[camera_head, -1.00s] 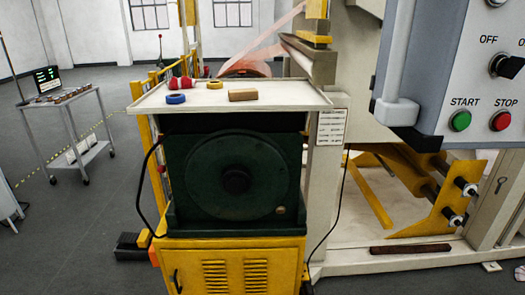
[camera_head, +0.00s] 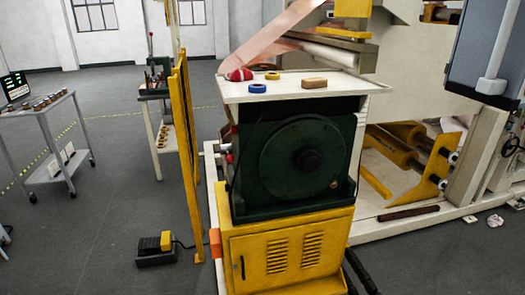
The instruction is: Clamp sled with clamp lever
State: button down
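No part that I can clearly tell as the sled shows. A small dark device (camera_head: 157,72) with an upright lever topped by a red knob (camera_head: 151,35) stands on a bench (camera_head: 155,95) behind the yellow fence; I cannot tell whether this is the clamp lever. A small red part (camera_head: 229,158) shows at the left side of the dark green machine (camera_head: 300,158), too small to make out. My gripper is not in view.
The green machine stands on a yellow cabinet (camera_head: 285,255), with blue and yellow rings and a tan block (camera_head: 314,81) on its white top (camera_head: 290,95). A yellow fence (camera_head: 185,150), foot pedal (camera_head: 158,246) and cart (camera_head: 50,130) stand left. Grey floor between is clear.

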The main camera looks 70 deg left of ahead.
aim_at(225, 149)
jog(key=k, duration=1.15)
jog(key=u, duration=1.75)
jog(key=i, duration=1.2)
jog(key=u, duration=0.65)
